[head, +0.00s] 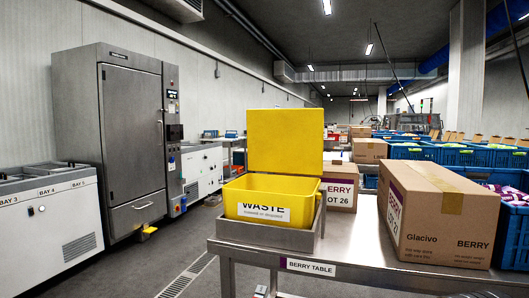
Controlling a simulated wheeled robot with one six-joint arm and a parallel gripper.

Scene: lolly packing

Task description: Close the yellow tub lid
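The yellow tub (290,208) sits in a grey metal tray (262,234) at the left end of the steel table. A "WASTE" label is on its front. Its yellow lid (285,141) stands upright at the tub's back edge, so the tub is open. What lies inside the tub cannot be made out. My gripper is not in view.
The steel table (355,236) carries a "BERRY TABLE" label. A large cardboard box (436,218) stands to the tub's right and another box (341,187) behind it. Blue crates (415,152) fill the right background. Open floor lies to the left, before a steel cabinet (132,135).

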